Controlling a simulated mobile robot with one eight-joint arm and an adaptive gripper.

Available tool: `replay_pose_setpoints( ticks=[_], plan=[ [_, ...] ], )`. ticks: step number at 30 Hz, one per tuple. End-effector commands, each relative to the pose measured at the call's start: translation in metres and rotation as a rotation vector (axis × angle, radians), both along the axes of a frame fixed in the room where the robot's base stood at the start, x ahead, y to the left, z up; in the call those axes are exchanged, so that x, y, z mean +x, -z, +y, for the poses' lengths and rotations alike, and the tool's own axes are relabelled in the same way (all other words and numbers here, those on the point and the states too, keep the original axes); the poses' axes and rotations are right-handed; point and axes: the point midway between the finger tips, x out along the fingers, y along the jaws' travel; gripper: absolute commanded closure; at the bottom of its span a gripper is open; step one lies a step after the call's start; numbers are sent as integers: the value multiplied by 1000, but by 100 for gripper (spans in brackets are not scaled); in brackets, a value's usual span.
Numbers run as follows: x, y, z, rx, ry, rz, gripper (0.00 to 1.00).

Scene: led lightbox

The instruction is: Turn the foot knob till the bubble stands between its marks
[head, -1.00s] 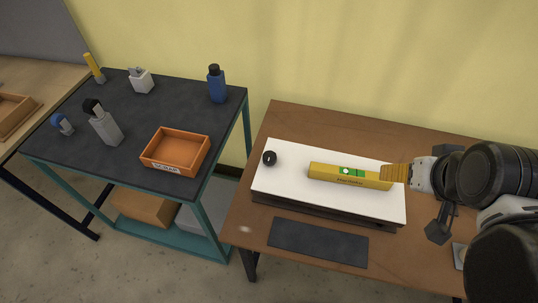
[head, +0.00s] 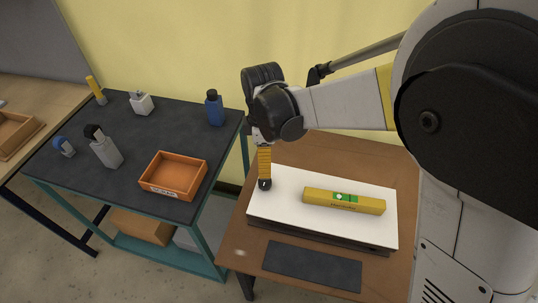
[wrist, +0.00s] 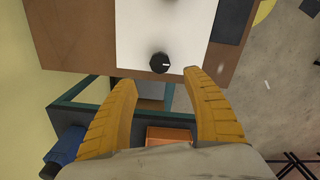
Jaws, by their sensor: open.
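The foot knob (wrist: 160,63) is round and black with a white line. It sits near the edge of the white lightbox top (wrist: 142,35). In the head view the knob (head: 265,185) is at the left end of the lightbox, just below my fingertips. My gripper (wrist: 157,80) is open, with its yellow ribbed fingers on either side, the knob showing ahead between the tips. I cannot tell whether they touch it. The yellow spirit level (head: 365,205) lies on the lightbox top. Its green vial (head: 345,198) shows a pale bubble, too small to read against its marks.
A dark mat (head: 312,266) lies in front of the lightbox on the brown table (head: 240,255). To the left, a dark-topped bench (head: 130,170) holds an orange tray (head: 173,191), a blue bottle (head: 214,108) and several other items.

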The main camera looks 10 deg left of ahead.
Motion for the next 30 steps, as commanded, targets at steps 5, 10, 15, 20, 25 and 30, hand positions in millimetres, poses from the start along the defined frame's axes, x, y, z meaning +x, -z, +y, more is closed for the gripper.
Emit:
replay_pose_setpoints(
  ticks=[5,10,15,20,25,30],
  plan=[
    [0,29,0,0,-1,0,42],
    [1,64,0,0,1,0,42],
    [1,91,0,0,2,-1,42],
    [1,103,0,0,2,-1,42],
    [1,105,-1,0,2,-1,42],
    [1,105,-1,0,2,-1,50]
  ],
)
